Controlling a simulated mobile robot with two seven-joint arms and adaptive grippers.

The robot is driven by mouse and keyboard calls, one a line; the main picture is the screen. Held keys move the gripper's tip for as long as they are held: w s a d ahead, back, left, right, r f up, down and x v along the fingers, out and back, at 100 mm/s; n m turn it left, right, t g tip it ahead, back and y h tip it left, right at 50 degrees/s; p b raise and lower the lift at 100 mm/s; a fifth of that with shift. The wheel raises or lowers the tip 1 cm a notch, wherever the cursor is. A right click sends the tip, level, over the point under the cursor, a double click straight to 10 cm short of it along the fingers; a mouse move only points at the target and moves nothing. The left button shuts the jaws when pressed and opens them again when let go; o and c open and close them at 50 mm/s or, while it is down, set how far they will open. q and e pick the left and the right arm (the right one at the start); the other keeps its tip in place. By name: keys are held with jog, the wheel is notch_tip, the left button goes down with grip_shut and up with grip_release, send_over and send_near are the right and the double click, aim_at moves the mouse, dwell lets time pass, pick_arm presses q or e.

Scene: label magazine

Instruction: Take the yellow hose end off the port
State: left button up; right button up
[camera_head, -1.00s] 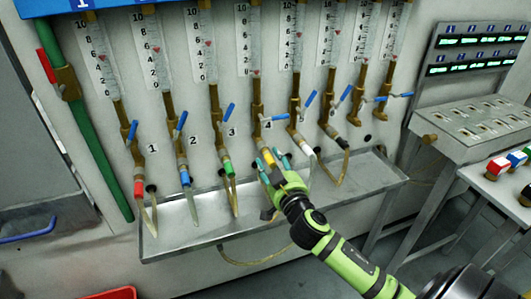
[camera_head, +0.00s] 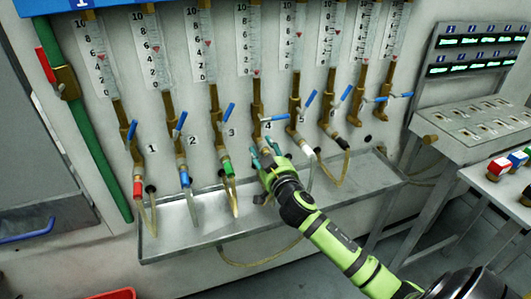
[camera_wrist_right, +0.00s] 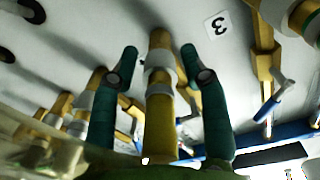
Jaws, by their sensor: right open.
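The yellow hose end (camera_wrist_right: 160,128) stands between the two teal fingers of my right gripper (camera_wrist_right: 160,54) in the right wrist view. The fingers are open, with a gap on each side of it. A pale collar and the brass port (camera_wrist_right: 160,42) are in line with its far end, and it looks seated on the port. In the head view my right gripper (camera_head: 266,153) is at the fourth station, just below its brass valve (camera_head: 259,132), and hides most of the yellow hose end. My left gripper is not in view.
Neighbouring hose ends are close by: green (camera_head: 227,168) to the left and white (camera_head: 307,152) to the right. Blue valve handles (camera_head: 275,118) stick out above. A metal tray (camera_head: 205,232) runs below the ports. A button console (camera_head: 492,180) stands at the right.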

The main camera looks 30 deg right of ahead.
dwell(0.8)
grip_shut()
jog(key=shift+s, duration=0.1)
jog(key=shift+p+v, duration=0.65)
jog(key=shift+v, duration=2.3)
jog(key=shift+a, duration=0.1)
